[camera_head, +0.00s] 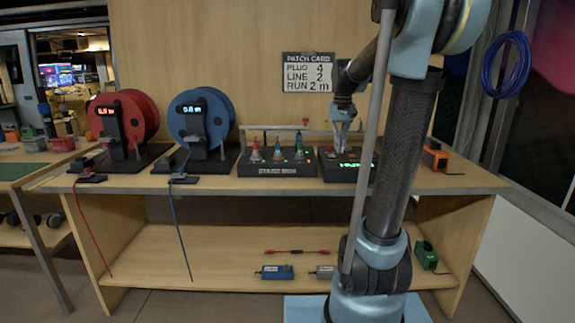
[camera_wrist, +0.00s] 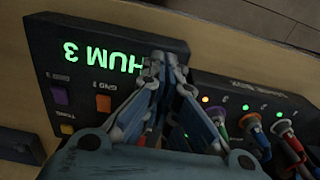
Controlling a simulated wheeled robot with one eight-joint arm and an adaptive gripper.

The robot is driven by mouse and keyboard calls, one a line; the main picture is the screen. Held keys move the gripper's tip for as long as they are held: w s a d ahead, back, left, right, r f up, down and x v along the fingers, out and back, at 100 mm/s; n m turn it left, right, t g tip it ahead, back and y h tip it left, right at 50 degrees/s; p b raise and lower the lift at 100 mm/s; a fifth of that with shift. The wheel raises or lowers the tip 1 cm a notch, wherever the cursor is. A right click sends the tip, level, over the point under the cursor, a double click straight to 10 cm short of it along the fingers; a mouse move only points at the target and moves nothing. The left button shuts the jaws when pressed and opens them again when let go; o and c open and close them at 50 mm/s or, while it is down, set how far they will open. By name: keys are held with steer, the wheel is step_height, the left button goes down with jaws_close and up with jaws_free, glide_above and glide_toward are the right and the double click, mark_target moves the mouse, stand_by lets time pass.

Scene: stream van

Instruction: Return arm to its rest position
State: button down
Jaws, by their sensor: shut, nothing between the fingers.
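My gripper (camera_head: 343,116) is at the bench, pointing down just above the black box with a lit green display (camera_head: 351,163). In the wrist view my gripper (camera_wrist: 166,58) has its fingertips together, with nothing seen between them. The display box (camera_wrist: 60,40) reads "HUM 3" upside down in that view and has purple, orange and yellow buttons. I cannot tell whether the fingertips touch the box. My arm (camera_head: 395,150) rises from the lower right and bends over to the bench.
A stage box (camera_head: 277,170) with several coloured plugs stands left of the display box; it also shows in the wrist view (camera_wrist: 240,92). Red (camera_head: 145,115) and blue (camera_head: 212,105) cable reels stand farther left. An orange device (camera_head: 435,157) is at right. A patch card (camera_head: 308,72) hangs behind.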

steer(key=s+f+t, duration=0.1)
steer(key=s+f, duration=0.8)
steer(key=s, duration=0.5)
steer(key=s+f, duration=1)
steer(key=s, duration=0.4)
steer(key=shift+d+f+t, duration=0.15)
steer(key=shift+d+t, duration=0.05)
steer(key=shift+t, duration=0.2)
steer(key=shift+s, duration=0.1)
steer(key=shift+w+f, duration=0.2)
steer(key=shift+w, duration=0.25)
